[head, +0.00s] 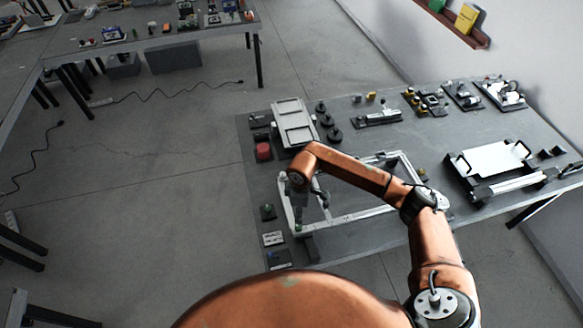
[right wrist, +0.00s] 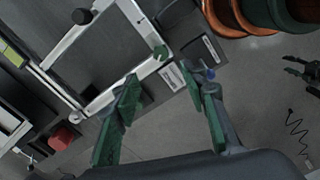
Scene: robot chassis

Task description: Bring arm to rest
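My right arm reaches over the workbench, bent at the elbow, with its right gripper (head: 298,222) pointing down at the left end of the silver chassis frame (head: 345,219). In the right wrist view my right gripper (right wrist: 168,120) has two green-padded fingers spread wide apart, with nothing between them. The frame's bar and corner (right wrist: 133,72) lie beyond the fingertips; I cannot tell the exact gap. In the right wrist view my left gripper (right wrist: 302,74) is small and dark at the right edge, over the floor, with its fingers apart. It is not in the head view.
The workbench (head: 350,135) carries a grey tray (head: 294,124), a red block (head: 263,151), small dark parts and a white-topped fixture (head: 493,158). Another table (head: 150,45) stands at the back left. Open floor (head: 150,200) lies left of the bench.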

